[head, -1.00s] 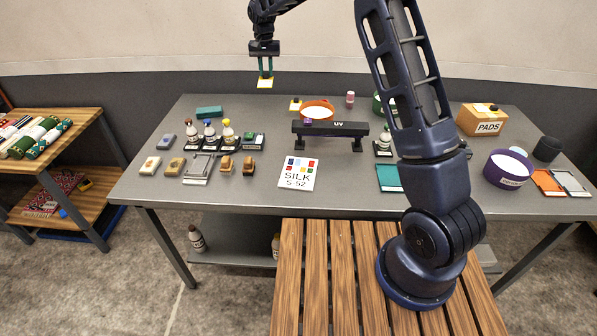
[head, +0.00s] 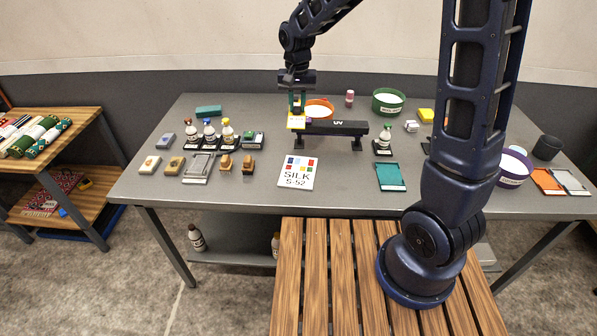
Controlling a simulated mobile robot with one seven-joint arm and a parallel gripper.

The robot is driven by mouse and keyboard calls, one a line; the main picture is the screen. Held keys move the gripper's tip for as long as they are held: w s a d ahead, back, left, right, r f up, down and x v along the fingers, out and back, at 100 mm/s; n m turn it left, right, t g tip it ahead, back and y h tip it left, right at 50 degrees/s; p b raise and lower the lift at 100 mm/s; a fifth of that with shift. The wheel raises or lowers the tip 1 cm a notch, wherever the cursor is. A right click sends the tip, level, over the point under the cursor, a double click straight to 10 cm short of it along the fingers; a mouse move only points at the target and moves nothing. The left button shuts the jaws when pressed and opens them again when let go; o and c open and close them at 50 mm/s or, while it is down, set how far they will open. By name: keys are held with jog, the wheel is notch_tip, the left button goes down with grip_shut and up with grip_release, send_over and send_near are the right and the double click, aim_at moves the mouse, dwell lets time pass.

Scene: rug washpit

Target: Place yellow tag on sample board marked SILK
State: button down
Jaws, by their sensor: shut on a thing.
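My gripper (head: 297,104) points down above the left end of the black UV lamp and is shut on a small, flat tag (head: 297,123), pale with yellow edges. The tag hangs in the air, up and behind the sample board from this view. The sample board (head: 297,172) lies flat near the table's front middle. It is white, with coloured squares and the print "SILK S-52". The top of the board is in plain view, and no tag shows on it.
The black UV lamp (head: 345,128) stands on legs just behind the board. Bottles and stamps (head: 228,163) stand to the left; a teal pad (head: 390,177) lies right. Bare grey tabletop (head: 345,180) surrounds the board.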

aim_at(299, 163)
jog(key=shift+s+d+f, duration=0.1)
jog(key=shift+s+d, duration=0.15)
jog(key=shift+s, duration=0.15)
jog(key=shift+s+d+f, duration=0.1)
jog(key=shift+s+f, duration=0.05)
jog(key=shift+f, duration=0.15)
notch_tip(299, 163, down, 19)
jog(key=shift+f, duration=0.2)
jog(key=shift+f, duration=0.1)
jog(key=c, duration=1.3)
grip_release()
